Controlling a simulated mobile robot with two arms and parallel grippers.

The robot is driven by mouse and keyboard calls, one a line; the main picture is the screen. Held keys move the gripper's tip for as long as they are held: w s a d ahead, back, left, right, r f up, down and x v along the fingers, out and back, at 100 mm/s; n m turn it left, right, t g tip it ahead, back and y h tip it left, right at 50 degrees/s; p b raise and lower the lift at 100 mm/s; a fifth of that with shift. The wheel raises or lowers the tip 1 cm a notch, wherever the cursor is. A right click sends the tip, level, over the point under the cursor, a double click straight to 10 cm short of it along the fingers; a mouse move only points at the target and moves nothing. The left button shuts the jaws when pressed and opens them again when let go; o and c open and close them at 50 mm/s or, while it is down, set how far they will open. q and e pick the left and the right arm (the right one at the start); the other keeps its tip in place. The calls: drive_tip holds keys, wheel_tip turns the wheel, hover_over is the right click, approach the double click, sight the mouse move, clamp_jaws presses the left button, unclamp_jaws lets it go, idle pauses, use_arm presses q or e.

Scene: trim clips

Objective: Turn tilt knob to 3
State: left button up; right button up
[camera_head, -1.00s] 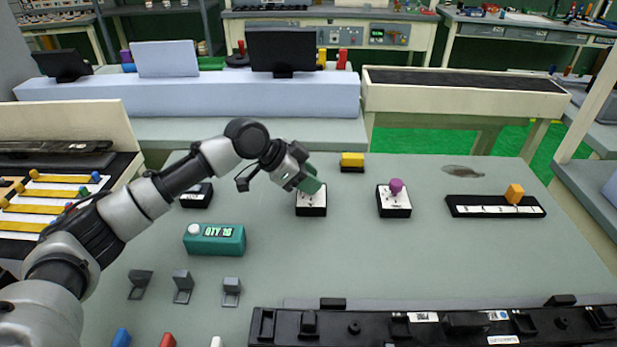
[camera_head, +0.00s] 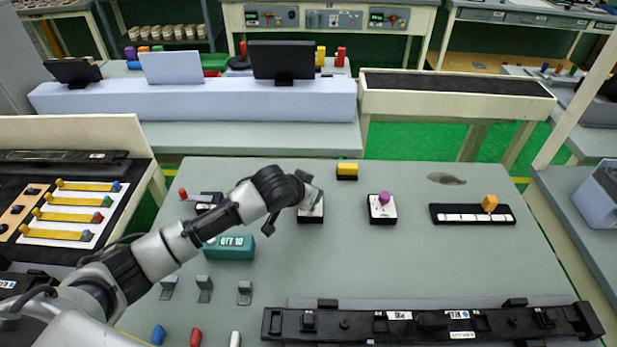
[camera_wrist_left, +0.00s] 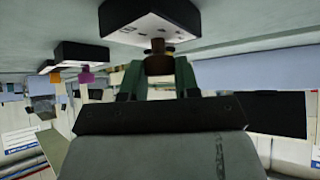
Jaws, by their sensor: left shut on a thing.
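A small black box with a white marked top (camera_head: 312,213) stands on the table under my left gripper (camera_head: 310,190). In the left wrist view, which is upside down, the same box (camera_wrist_left: 150,22) carries a brown knob (camera_wrist_left: 158,62). My left gripper (camera_wrist_left: 159,78) is shut on this brown knob, one finger on each side. The knob is hidden in the head view. The marks on the white top are too small to read, so the knob's setting cannot be told. My right gripper is not in view.
A similar box with a purple knob (camera_head: 384,198) stands to the right. Further right is a black slider strip with an orange handle (camera_head: 490,202). A yellow block (camera_head: 347,170) sits behind. A teal counter (camera_head: 230,247) is partly behind my arm. A long black trim (camera_head: 420,325) lies in front.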

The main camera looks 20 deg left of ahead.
use_arm(q)
drive_tip(key=n+y+p, duration=0.2)
drive_tip(key=n, duration=0.1)
drive_tip(key=shift+d+r, duration=0.15)
drive_tip(key=shift+d, duration=0.1)
drive_tip(key=shift+n+y+p, duration=0.7)
drive_tip(key=shift+n+y, duration=0.1)
drive_tip(key=shift+n, duration=0.1)
drive_tip(key=shift+n+y, duration=0.9)
drive_tip(key=shift+n, duration=0.2)
drive_tip(key=shift+f+n+g+y, duration=0.2)
drive_tip(key=shift+n+g+y, duration=0.1)
drive_tip(key=shift+n+y, duration=0.65)
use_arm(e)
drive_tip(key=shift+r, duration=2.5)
use_arm(q)
drive_tip(key=shift+n, duration=0.35)
drive_tip(key=o, duration=0.9)
drive_tip(key=shift+o, duration=0.2)
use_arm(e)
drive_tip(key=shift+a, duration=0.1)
